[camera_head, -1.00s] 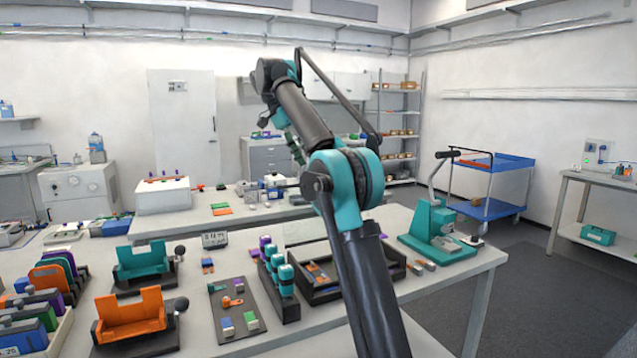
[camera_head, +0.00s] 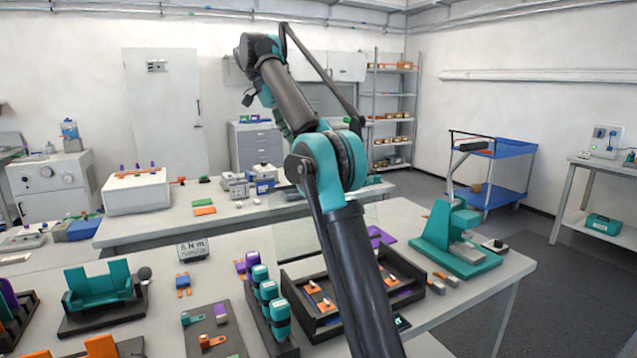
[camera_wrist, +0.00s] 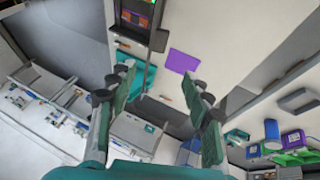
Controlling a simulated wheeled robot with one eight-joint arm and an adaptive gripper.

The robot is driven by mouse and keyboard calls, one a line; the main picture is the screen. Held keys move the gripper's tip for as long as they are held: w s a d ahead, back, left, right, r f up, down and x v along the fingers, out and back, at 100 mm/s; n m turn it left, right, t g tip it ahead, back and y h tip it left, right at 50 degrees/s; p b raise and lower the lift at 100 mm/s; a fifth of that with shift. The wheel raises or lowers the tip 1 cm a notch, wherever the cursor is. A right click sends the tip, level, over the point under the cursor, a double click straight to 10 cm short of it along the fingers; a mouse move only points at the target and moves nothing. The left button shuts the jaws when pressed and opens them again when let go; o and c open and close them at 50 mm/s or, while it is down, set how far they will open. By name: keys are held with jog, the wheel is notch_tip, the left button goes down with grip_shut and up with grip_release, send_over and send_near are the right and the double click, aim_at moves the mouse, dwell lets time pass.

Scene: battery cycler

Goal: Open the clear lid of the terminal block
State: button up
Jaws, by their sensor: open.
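My gripper (camera_wrist: 160,108) is open and empty in the wrist view, with its two green fingers wide apart and nothing between them. It is raised over the benches, apart from everything on them. In the head view my arm hides most of it. A black open-topped box (camera_head: 317,332) with orange and purple pieces stands on the near bench, partly behind my arm. A faint clear panel (camera_head: 352,216) seems to stand upright at its back; I cannot tell if this is the terminal block's lid. The box also seems to show at the top of the wrist view (camera_wrist: 157,40).
A teal lever press (camera_head: 455,250) stands at the bench's right end. Teal-capped cylinders (camera_head: 269,290) stand left of the box, and a teal cradle (camera_head: 98,288) further left. A blue cart (camera_head: 505,147) stands beyond.

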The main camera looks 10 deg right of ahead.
jog(key=x, duration=1.7)
jog(key=shift+r, duration=0.1)
grip_shut()
